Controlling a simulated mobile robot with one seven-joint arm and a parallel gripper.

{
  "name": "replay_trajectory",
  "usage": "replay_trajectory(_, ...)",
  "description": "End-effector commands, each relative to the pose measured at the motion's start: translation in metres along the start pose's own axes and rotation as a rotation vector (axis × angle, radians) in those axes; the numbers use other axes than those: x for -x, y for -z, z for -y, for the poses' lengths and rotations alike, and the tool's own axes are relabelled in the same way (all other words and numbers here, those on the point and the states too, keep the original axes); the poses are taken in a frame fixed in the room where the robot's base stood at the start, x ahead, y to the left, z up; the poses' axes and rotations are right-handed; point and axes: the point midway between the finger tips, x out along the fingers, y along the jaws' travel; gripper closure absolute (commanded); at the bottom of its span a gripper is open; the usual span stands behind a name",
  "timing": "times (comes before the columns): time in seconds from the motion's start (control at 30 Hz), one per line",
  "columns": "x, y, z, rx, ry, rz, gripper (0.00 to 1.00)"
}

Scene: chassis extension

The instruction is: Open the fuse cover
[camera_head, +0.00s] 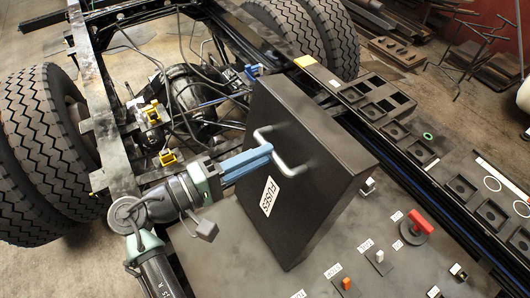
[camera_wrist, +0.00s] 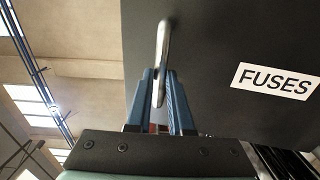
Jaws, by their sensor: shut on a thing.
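The fuse cover (camera_head: 308,150) is a large dark box-like lid with a white "FUSES" label. In the head view it stands tilted up above the dark panel. A light metal handle (camera_head: 283,160) is on its face. My gripper (camera_head: 268,152) has blue fingers and is shut on the handle, reaching in from the left. In the wrist view the cover (camera_wrist: 225,45) fills the upper right. The handle (camera_wrist: 162,50) rises from between the fingertips (camera_wrist: 161,80). The cover's far side and whatever lies behind it are hidden.
The dark panel (camera_head: 225,240) below the cover carries a red switch (camera_head: 418,222) and several small labelled switches. A slotted rail (camera_head: 400,135) runs along the right. Large tyres (camera_head: 40,150) and chassis beams with cables and hoses lie at the left and back.

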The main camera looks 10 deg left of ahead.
Motion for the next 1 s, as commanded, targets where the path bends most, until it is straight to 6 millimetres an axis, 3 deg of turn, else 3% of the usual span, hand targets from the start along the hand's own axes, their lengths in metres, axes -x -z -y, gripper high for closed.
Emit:
replay_trajectory(0.27, 0.0, 0.001, -0.001, 0.0, -0.002, -0.002, 1.0)
replay_trajectory(0.3, 0.0, 0.001, -0.001, 0.0, -0.002, -0.002, 0.77)
replay_trajectory(0.47, 0.0, 0.0, -0.001, 0.0, -0.001, -0.001, 0.51)
replay_trajectory(0.87, 0.0, 0.0, 0.001, 0.002, 0.001, 0.001, 0.51)
replay_trajectory(1.0, 0.011, 0.001, 0.002, 0.001, 0.0, -0.003, 0.51)
